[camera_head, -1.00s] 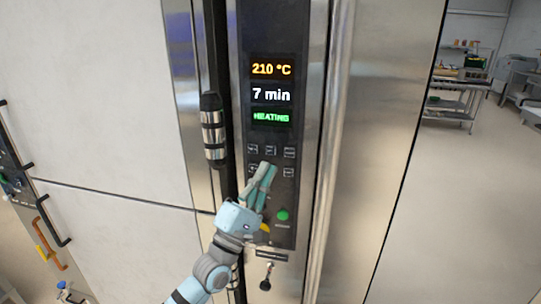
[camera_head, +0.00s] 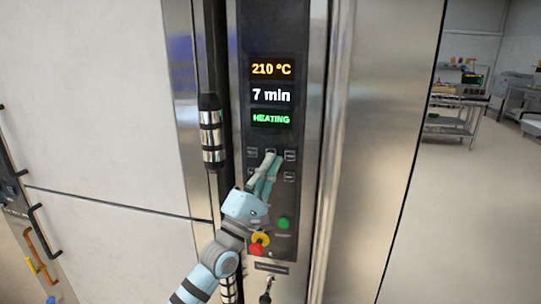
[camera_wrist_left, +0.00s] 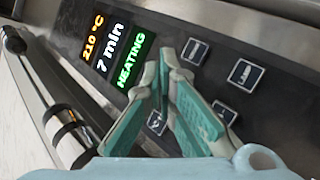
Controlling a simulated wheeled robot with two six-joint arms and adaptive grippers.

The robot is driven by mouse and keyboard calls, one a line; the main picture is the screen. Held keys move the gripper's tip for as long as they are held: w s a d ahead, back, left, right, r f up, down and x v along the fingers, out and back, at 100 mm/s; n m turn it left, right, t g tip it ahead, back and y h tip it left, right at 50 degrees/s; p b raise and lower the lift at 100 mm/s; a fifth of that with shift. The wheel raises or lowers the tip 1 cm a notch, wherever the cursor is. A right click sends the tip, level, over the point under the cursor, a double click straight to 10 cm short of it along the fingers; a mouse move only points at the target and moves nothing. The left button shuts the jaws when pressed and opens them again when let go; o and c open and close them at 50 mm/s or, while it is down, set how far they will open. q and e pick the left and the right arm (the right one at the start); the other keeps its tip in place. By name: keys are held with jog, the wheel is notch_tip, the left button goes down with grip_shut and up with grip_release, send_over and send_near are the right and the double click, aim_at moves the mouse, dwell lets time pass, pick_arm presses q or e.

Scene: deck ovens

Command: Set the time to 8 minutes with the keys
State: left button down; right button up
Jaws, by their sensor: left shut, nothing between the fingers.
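The oven's dark control panel (camera_head: 285,30) stands upright in front of me. Its display reads 210 °C, 7 min (camera_head: 271,95) and HEATING. Below it are small dark keys with white marks, among them a top left key (camera_head: 252,152) and a top right key (camera_head: 290,155). My left gripper (camera_head: 270,156) is shut and empty, with its fingertips over the top middle key and partly hiding it. In the left wrist view, the fingers (camera_wrist_left: 170,60) point at the panel among several keys, one of them a key (camera_wrist_left: 245,73) on the right. I cannot tell whether the tips touch. My right gripper is out of view.
A green button (camera_head: 284,223), a yellow ring and red knob (camera_head: 258,244) lie low on the panel. A dark door handle with metal bands (camera_head: 211,135) stands out just left of it. A metal rack (camera_head: 450,120) is far back right.

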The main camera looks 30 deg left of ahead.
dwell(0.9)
pick_arm(q)
jog(key=shift+w+a+b, duration=0.1)
jog(key=shift+w+b, duration=0.35)
jog(key=shift+b, duration=0.15)
jog(key=shift+w+a+b, duration=0.15)
jog(key=shift+w+b, duration=0.2)
jog(key=shift+b, duration=0.3)
dwell(0.5)
dwell(0.4)
jog(key=shift+s+d+p, duration=0.25)
jog(key=shift+s+p, duration=0.55)
jog(key=shift+p, duration=0.3)
